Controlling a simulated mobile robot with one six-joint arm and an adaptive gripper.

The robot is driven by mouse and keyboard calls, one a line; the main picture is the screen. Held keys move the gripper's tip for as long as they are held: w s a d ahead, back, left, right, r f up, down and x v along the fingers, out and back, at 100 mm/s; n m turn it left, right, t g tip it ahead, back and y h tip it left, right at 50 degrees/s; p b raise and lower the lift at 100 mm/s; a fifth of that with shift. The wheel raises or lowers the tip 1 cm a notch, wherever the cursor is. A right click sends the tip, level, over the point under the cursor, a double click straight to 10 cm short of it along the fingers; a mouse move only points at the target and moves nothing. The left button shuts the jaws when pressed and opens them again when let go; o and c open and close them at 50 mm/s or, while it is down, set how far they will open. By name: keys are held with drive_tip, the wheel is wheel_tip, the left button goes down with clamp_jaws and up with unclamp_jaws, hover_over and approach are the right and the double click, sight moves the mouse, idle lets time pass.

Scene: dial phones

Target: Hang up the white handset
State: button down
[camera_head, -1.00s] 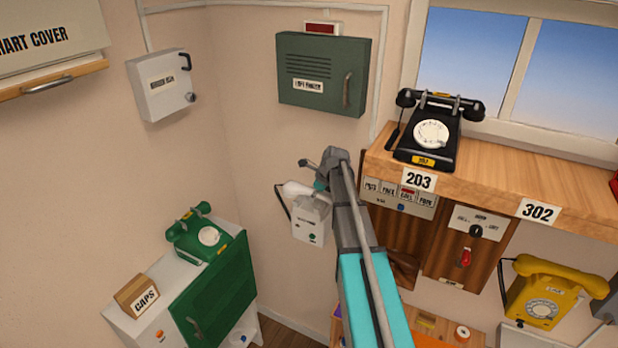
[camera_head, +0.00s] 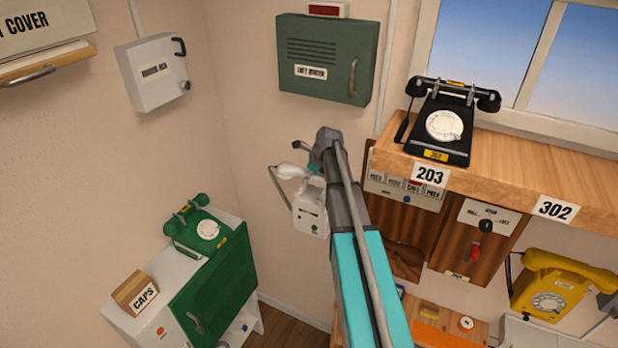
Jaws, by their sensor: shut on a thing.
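The white wall phone (camera_head: 310,218) hangs on the wall near the corner, right of the middle of the left wall edge. The white handset (camera_head: 292,171) shows just above the phone's upper left, tilted, with its grey cord (camera_head: 276,187) looping down on the left. My gripper (camera_head: 313,165) is shut on the handset. My arm comes up from the bottom and hides the handset's right part and the phone's right edge. I cannot tell whether the handset touches the phone body.
A green wall box (camera_head: 326,62) is above. A black phone (camera_head: 445,122) sits on the wooden shelf (camera_head: 520,160) at right, with a yellow phone (camera_head: 555,285) below. A green phone (camera_head: 200,228) stands on a cabinet (camera_head: 215,298) at lower left. Open air lies left of my gripper.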

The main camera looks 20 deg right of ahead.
sight(307, 196)
drive_tip(key=shift+f, duration=0.15)
drive_tip(key=shift+s+d+f+b, duration=0.1)
drive_tip(key=shift+f+b, duration=0.3)
drive_tip(key=shift+b, duration=0.15)
drive_tip(key=shift+f+b, duration=1.95)
drive_tip(key=shift+f, duration=0.05)
drive_tip(key=shift+f+b, duration=1.1)
idle(0.4)
drive_tip(key=shift+c, duration=1.1)
unclamp_jaws()
drive_tip(key=shift+d+r, duration=0.1)
drive_tip(key=shift+r, duration=0.05)
